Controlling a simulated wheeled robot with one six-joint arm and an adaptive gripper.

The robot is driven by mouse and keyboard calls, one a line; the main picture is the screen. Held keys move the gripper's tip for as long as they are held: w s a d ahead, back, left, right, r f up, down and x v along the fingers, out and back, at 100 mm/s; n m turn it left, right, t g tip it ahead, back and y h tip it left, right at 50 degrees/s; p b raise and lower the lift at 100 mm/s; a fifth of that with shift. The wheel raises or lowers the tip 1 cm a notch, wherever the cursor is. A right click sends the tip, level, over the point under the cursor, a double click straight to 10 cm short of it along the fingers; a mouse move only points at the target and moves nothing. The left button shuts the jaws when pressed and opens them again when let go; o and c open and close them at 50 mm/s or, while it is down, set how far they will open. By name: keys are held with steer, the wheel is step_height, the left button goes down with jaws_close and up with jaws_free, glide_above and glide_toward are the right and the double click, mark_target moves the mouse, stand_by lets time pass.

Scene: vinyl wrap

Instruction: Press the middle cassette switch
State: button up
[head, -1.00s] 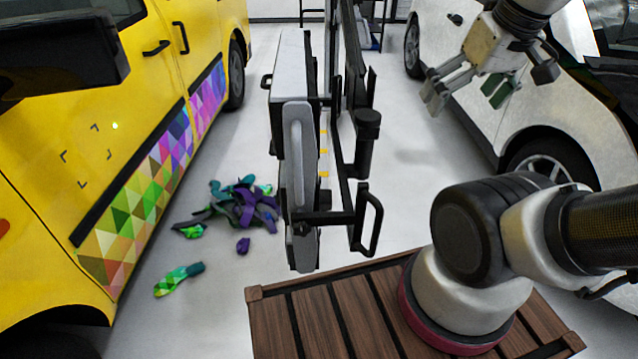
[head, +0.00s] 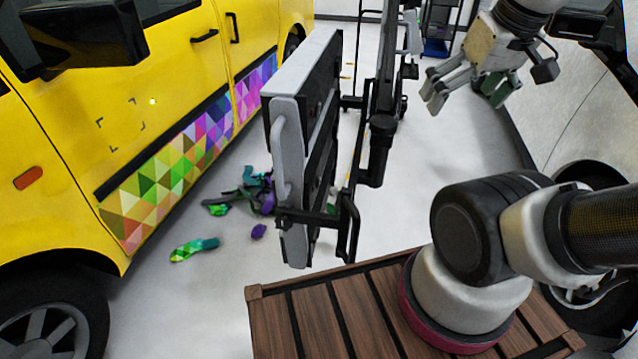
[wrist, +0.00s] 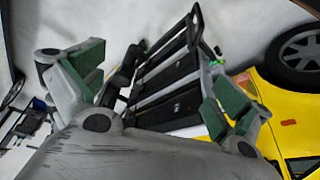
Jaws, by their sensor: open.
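The grey and black upright machine (head: 300,140) stands ahead of me, left of my arm, in the head view. In the wrist view its face (wrist: 165,90) shows several black panels split by pale strips. These look like the cassettes, with small marks on them. I cannot make out which mark is the middle switch. My gripper (head: 468,88) is raised at the upper right of the head view, open and empty, apart from the machine. In the wrist view its green-padded fingers (wrist: 158,85) are spread wide, with the machine seen between them.
A yellow van (head: 190,90) with a coloured triangle wrap stands at left. Wrap scraps (head: 245,195) lie on the floor beside it. A black handle frame (head: 348,225) juts from the machine towards me. A white car is at right. Floor between machine and car is clear.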

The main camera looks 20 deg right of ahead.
steer(key=shift+c, duration=0.2)
steer(key=c, duration=0.3)
steer(key=shift+d+f, duration=0.2)
steer(key=shift+d, duration=0.05)
steer(key=c, duration=0.4)
steer(key=d+f+m+g, duration=0.1)
steer(key=f, duration=0.1)
steer(key=w+f+g, duration=0.1)
steer(key=f, duration=0.2)
steer(key=w+d+f+m+g, duration=0.1)
steer(key=f+g, duration=0.1)
steer(key=shift+w+d+f+m+y, duration=0.15)
steer(key=shift+d+f+m+y, duration=0.1)
steer(key=shift+d+m+y, duration=0.05)
jaws_close()
steer(key=w+a+f+m+y, duration=0.1)
steer(key=w+f+m+y, duration=0.3)
steer(key=f, duration=0.6)
steer(key=w+a+f+m+t+y, duration=0.1)
steer(key=w+f+m+y, duration=0.1)
steer(key=w+f+m, duration=0.6)
steer(key=w+a+f+m+y, duration=0.2)
steer(key=w+f+m+y, duration=0.15)
steer(key=f, duration=0.75)
steer(key=w+m+t, duration=0.3)
steer(key=w+m, duration=0.2)
steer(key=w, duration=0.3)
steer(key=shift+w+d+r+t, duration=0.2)
steer(key=shift+w+d+t, duration=0.05)
steer(key=shift+d+t, duration=0.15)
